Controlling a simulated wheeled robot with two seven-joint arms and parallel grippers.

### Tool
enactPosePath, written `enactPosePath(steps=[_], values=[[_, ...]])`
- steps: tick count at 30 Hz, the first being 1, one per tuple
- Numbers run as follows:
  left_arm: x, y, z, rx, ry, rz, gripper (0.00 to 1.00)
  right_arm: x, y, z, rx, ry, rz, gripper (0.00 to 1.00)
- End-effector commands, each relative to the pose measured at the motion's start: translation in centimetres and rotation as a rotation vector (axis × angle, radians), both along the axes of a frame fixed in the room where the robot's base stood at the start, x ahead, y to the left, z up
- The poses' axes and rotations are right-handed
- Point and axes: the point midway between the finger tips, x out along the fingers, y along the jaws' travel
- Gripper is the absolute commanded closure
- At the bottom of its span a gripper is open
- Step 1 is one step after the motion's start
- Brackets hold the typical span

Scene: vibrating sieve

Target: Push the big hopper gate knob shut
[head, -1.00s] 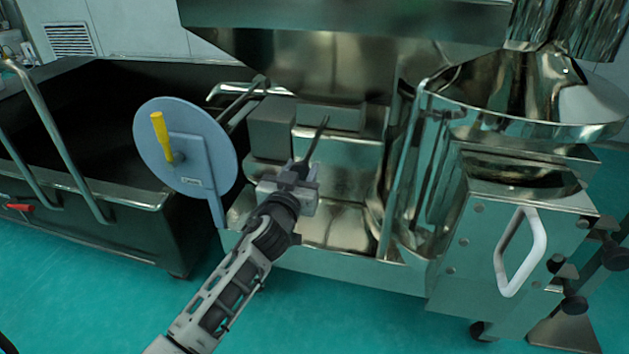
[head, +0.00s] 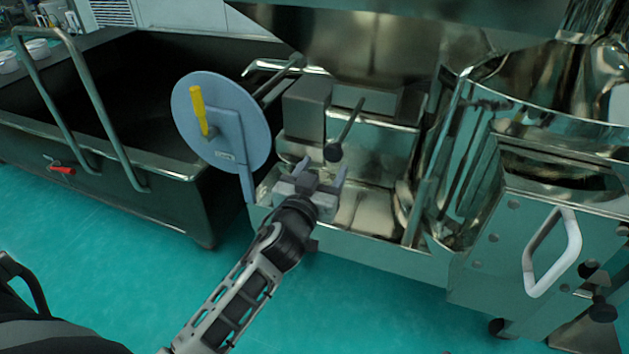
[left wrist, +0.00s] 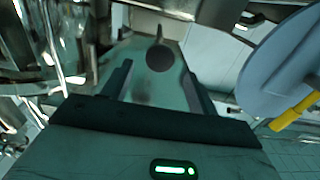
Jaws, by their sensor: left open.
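The hopper gate knob (head: 333,153) is a dark round ball on the end of a thin rod, below the big metal hopper (head: 345,55). My left gripper (head: 322,168) is open just in front of the knob, with its fingers pointing toward it. In the left wrist view the knob (left wrist: 160,58) shows beyond and between the spread fingertips of the gripper (left wrist: 157,75). I cannot tell whether anything touches the knob. My right gripper is not in view.
A grey disc (head: 222,120) with a yellow handle (head: 198,108) stands left of my gripper, and it also shows in the left wrist view (left wrist: 285,60). A dark open bin (head: 100,160) is at the left. The steel sieve machine (head: 540,215) with a white handle (head: 552,252) is at the right.

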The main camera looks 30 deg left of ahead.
Motion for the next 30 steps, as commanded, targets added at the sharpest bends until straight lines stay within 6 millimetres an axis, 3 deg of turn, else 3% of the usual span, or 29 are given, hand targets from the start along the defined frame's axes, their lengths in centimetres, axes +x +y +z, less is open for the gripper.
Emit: enactPosePath(steps=[3, 10, 26, 30], values=[[-2.5, -0.3, 0.0, -0.002, 0.003, 0.000, 0.41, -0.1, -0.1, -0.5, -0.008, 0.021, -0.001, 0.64], [-4.8, -0.6, 0.0, 0.000, 0.000, -0.001, 0.41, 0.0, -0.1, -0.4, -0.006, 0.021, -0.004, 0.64], [-5.1, -0.7, 0.0, 0.001, -0.001, -0.001, 0.41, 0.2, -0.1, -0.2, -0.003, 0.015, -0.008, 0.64], [-5.1, -0.7, 1.3, 0.001, -0.002, -0.001, 0.41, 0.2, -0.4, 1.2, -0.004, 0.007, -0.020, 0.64]])
